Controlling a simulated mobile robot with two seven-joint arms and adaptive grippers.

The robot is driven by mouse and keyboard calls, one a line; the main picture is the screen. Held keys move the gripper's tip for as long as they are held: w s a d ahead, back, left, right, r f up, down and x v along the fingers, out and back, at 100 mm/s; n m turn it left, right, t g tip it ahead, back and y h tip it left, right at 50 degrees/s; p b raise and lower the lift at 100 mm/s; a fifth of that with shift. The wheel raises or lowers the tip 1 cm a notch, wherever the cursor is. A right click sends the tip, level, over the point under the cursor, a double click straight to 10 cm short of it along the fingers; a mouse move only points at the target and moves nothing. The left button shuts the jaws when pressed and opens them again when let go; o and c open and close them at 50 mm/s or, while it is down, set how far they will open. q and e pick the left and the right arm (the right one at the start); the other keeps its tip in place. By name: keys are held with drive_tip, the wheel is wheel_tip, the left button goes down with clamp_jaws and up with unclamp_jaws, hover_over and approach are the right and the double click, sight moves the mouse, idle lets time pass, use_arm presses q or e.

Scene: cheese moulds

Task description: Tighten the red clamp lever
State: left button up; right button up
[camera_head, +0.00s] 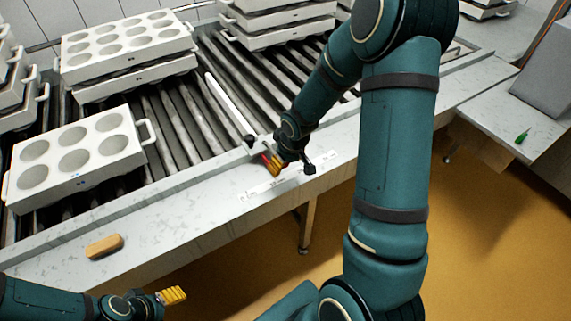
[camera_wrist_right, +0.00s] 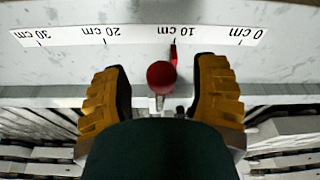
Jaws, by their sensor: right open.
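The red clamp lever, with its round red knob (camera_wrist_right: 161,76) on a metal stem, is between the two yellow fingers of my right gripper (camera_wrist_right: 161,95) in the right wrist view. The fingers are open, with a gap on each side of the knob. In the head view my right gripper (camera_head: 276,164) is over the front rail, and only a bit of red (camera_head: 265,158) shows beside it. A narrow red pointer (camera_wrist_right: 173,54) lies by the 10 cm mark of the white scale (camera_wrist_right: 140,36). My left gripper (camera_head: 172,296) is low at left, away from the rail; its finger gap is unclear.
A white guide bar (camera_head: 228,108) lies across the rollers behind the clamp. A white mould block (camera_head: 75,158) with round hollows sits on the rollers at left, with stacked moulds behind. A wooden-backed brush (camera_head: 104,246) lies on the rail. A green object (camera_head: 522,137) lies on the right-hand table.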

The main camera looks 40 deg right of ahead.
drive_tip(key=v, duration=1)
drive_tip(key=shift+r, duration=0.25)
drive_tip(key=shift+s, duration=0.1)
